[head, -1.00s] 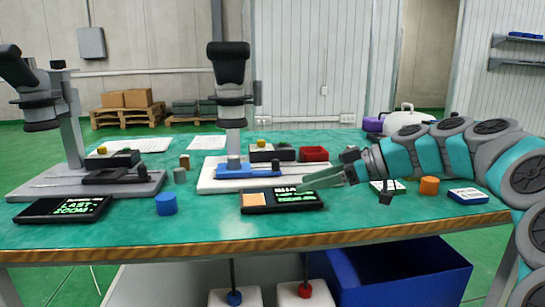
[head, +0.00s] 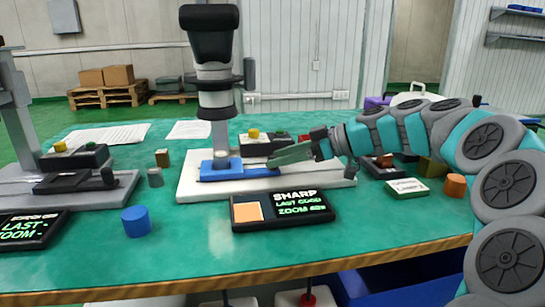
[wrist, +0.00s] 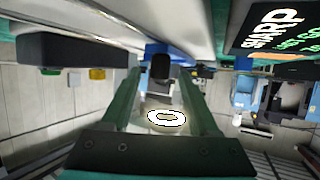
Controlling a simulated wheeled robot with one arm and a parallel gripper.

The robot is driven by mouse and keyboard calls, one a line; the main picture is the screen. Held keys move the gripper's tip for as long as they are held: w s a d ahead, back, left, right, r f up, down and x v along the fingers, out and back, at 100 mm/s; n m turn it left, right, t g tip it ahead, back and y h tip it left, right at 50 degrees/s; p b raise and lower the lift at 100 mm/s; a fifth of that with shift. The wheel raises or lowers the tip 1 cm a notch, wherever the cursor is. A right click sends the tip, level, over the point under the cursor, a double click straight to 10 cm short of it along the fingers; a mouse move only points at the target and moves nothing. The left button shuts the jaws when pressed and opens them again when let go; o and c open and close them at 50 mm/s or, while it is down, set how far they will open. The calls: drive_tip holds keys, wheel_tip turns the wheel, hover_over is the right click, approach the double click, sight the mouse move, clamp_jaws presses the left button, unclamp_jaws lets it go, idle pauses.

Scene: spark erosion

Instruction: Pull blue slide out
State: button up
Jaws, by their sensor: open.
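The blue slide (head: 235,174) lies on the white base (head: 215,190) of the middle microscope (head: 213,75). My gripper (head: 280,158) reaches in from the right, its green fingers at the slide's right end. In the wrist view, the open gripper (wrist: 158,75) has one finger on each side of a black knob (wrist: 160,67), with blue of the slide (wrist: 155,48) behind it. The fingers look apart from the knob. In the head view my fingers hide that end of the slide.
A display reading "SHARP" (head: 290,207) stands in front of the base. A blue cylinder (head: 136,221) and a second microscope's base (head: 110,195) are to the left. An orange block (head: 455,186) and a white-topped box (head: 407,187) are at right. Table front is mostly clear.

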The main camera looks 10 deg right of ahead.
drive_tip(key=shift+x, duration=1.15)
clamp_jaws()
idle(0.6)
